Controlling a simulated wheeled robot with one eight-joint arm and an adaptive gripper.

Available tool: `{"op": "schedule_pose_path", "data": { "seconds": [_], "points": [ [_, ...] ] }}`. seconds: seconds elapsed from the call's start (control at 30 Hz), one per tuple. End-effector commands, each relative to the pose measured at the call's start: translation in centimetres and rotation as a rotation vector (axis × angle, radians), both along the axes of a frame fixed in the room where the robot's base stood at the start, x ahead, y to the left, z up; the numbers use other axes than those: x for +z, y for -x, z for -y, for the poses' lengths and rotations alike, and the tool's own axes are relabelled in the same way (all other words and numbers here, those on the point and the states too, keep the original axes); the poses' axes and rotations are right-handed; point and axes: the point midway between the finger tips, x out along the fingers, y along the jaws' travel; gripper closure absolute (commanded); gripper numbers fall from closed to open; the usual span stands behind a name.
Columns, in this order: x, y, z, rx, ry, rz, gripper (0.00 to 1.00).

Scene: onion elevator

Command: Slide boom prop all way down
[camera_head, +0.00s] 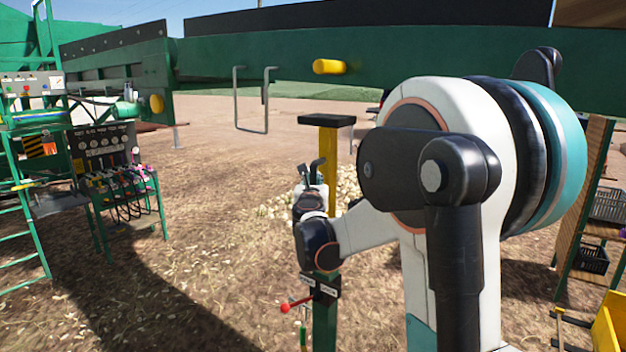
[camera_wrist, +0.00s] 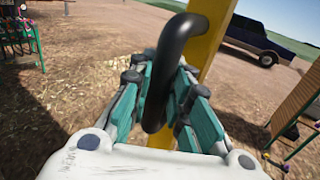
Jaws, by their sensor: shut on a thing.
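The boom prop is an upright post with a yellow upper part (camera_head: 328,170), a flat black cap (camera_head: 327,120) and a green lower part (camera_head: 325,325). The cap sits below the green boom (camera_head: 290,58), with a gap between them. In the wrist view the yellow post (camera_wrist: 212,40) stands behind a bent black handle (camera_wrist: 178,50). My gripper (camera_wrist: 168,105) is shut on this handle, its teal pads on both sides. In the head view my gripper (camera_head: 312,178) is at the post, partly hidden by my wrist. A red-knobbed lever (camera_head: 285,308) sticks out from the green part.
A control panel with several levers (camera_head: 118,180) and green steps (camera_head: 25,240) stand at left. A wooden rack with black crates (camera_head: 592,258) and a yellow bin (camera_head: 610,325) are at right. A dark pickup (camera_wrist: 255,38) is parked behind. Open dirt lies around the post.

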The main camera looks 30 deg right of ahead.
Motion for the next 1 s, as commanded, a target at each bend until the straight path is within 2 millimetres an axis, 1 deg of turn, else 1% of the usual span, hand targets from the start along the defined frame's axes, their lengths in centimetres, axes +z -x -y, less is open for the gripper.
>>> {"op": "schedule_pose_path", "data": {
  "seconds": [0.03,0.1,0.4,0.6,0.8,1.0],
  "points": [
    [-2.4,0.0,0.0,0.000,-0.001,0.001,1.00],
    [-4.4,0.1,0.0,0.000,-0.001,0.001,1.00],
    [-12.6,0.1,-0.1,0.000,-0.001,0.001,1.00],
    [-17.4,0.1,-0.1,0.000,-0.001,0.001,1.00],
    [-20.7,0.1,-0.1,0.001,-0.001,0.001,1.00],
    [-22.5,0.1,-0.1,0.001,0.000,0.000,1.00]
  ]
}}
